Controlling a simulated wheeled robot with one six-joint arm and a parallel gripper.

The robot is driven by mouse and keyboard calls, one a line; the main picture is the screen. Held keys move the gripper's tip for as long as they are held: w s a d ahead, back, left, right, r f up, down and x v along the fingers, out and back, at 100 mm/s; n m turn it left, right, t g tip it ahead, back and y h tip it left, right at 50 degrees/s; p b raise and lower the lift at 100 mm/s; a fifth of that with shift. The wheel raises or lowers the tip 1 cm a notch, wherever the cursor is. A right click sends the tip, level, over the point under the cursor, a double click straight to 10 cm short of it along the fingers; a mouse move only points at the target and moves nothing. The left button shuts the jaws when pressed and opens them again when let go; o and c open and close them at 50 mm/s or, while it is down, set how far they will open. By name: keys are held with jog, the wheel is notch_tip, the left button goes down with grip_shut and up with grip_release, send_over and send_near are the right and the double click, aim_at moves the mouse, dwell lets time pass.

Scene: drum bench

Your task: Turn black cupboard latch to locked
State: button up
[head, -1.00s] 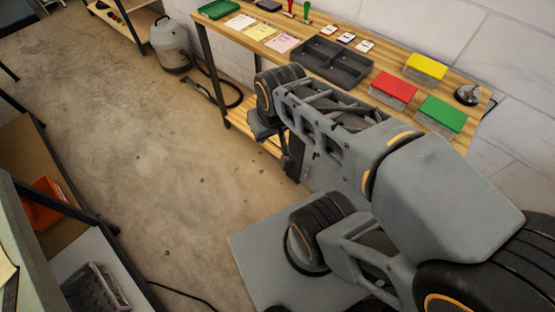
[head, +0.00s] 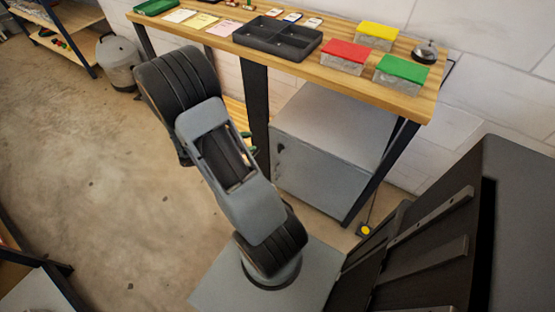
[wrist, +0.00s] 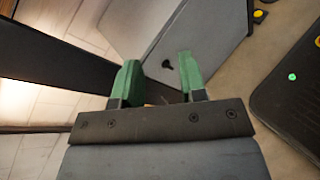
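The grey cupboard (head: 325,150) stands on the floor under the right part of the bench. Its small black latch (head: 279,148) is on the left-hand face in the head view. In the wrist view the black latch (wrist: 167,63) shows on the grey cupboard (wrist: 215,35), between and beyond the two green fingertips. My gripper (wrist: 157,68) is open and empty, apart from the latch.
A dark bench leg (head: 256,115) stands close to the gripper; a dark bar (wrist: 45,75) crosses the wrist view's left side. The wooden bench top (head: 395,92) overhangs the cupboard. A black tray (head: 278,38) and coloured-lid boxes (head: 345,56) stand on it.

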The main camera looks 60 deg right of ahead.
jog(key=d+f+n+t+h+b, duration=0.1)
jog(key=d+f+n+h+b, duration=0.15)
jog(key=f, duration=0.55)
jog(key=d+f+n+t+h+b, duration=0.2)
jog(key=d+f+n, duration=0.15)
jog(key=f, duration=0.45)
jog(key=n+t+h+b, duration=0.1)
jog(key=n+t+b, duration=0.2)
jog(key=n+t, duration=0.15)
send_near(280, 149)
jog(key=d+b, duration=0.2)
jog(key=d, duration=0.7)
jog(key=shift+w+d+n, duration=0.2)
jog(key=shift+w+n, duration=0.2)
jog(key=shift+n, duration=0.05)
jog(key=shift+c, duration=0.3)
jog(key=shift+f, duration=0.1)
grip_shut()
